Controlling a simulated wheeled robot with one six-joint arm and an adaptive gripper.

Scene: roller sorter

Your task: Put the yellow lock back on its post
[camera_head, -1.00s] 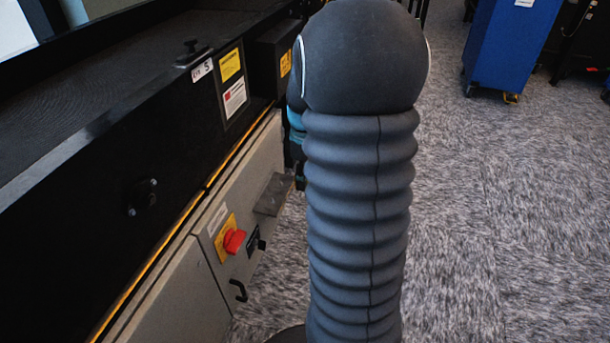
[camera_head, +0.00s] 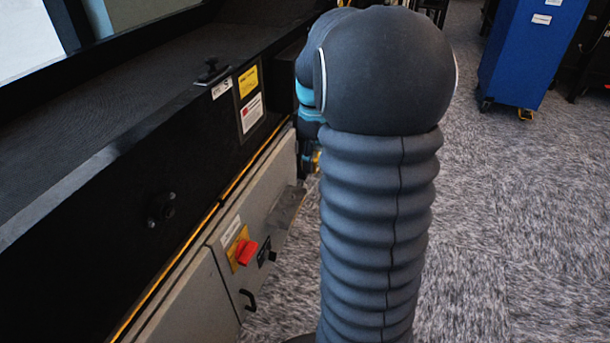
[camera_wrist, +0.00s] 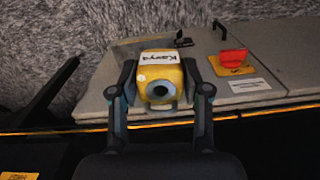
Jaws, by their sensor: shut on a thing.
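The yellow lock (camera_wrist: 160,80) is held between the two fingers of my gripper (camera_wrist: 161,92) in the wrist view. It has a white name label that reads upside down there, and a dark round spot with a grey rim faces the camera. My gripper is shut on its sides. In the head view my arm hides most of the gripper; a small yellow patch (camera_head: 316,160) shows beside the arm, perhaps the lock. I cannot tell which part is the post.
A grey cabinet panel (camera_head: 222,262) carries a red rotary switch (camera_head: 246,252), a black handle (camera_head: 248,300) and a grey ledge (camera_head: 287,207). The black machine side (camera_head: 110,235) rises above it at left. A blue cabinet (camera_head: 530,50) stands far right; carpet between is clear.

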